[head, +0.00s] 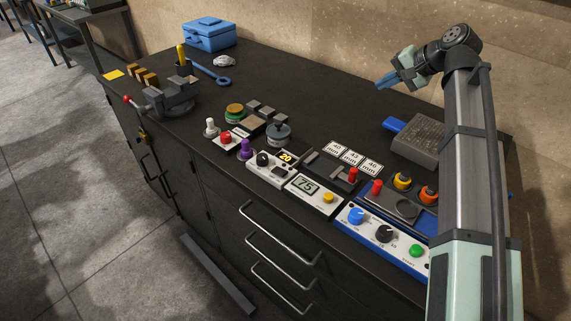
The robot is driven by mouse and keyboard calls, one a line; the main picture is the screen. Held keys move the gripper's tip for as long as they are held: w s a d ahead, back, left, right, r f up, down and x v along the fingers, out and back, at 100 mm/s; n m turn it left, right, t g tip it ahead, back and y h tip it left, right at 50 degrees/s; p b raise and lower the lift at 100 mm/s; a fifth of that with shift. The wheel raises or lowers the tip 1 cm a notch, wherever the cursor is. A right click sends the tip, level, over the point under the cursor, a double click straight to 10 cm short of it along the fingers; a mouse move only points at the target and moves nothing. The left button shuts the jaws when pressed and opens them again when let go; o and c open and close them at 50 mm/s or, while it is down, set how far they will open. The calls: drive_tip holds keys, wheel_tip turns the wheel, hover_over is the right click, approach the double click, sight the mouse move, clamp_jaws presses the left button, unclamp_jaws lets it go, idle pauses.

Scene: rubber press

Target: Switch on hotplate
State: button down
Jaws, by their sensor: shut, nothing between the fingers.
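My gripper (387,83) is shut and empty, raised above the rear of the dark bench, its bluish fingers pointing left. It is well apart from the controls along the front edge. I cannot tell for sure which device is the hotplate. Whether anything is switched on is not clear.
A box showing 75 (305,185) has a yellow button; another shows 20 (286,157). A red-topped lever (352,174), orange-topped and yellow-topped pieces and a grey block (416,138) crowd the right. A vise (165,98) and blue toolbox (209,34) stand left. The bench's rear middle is clear.

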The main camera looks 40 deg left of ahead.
drive_tip(key=s+a+f+n+g+h, duration=0.1)
drive_tip(key=s+a+n+h, duration=0.1)
drive_tip(key=s+a+n, duration=0.35)
drive_tip(key=s+a+f+n+h, duration=0.1)
drive_tip(key=s+a+n, duration=0.15)
drive_tip(key=s, duration=0.65)
drive_tip(key=n+h, duration=0.3)
drive_tip(key=n, duration=0.5)
hover_over(284, 172)
drive_tip(key=d, duration=0.2)
drive_tip(key=shift+s+d+f+t, duration=0.15)
drive_tip(key=shift+f+t, duration=0.15)
drive_tip(key=shift+f, duration=0.6)
drive_tip(key=x, duration=0.4)
drive_tip(key=d+x, duration=0.1)
drive_tip(key=x, duration=0.7)
drive_tip(key=shift+d+f, duration=0.15)
drive_tip(key=shift+f, duration=0.9)
drive_tip(key=shift+d, duration=0.1)
drive_tip(key=shift+d+f, duration=0.25)
drive_tip(key=shift+f, duration=0.15)
drive_tip(key=shift+a, duration=0.15)
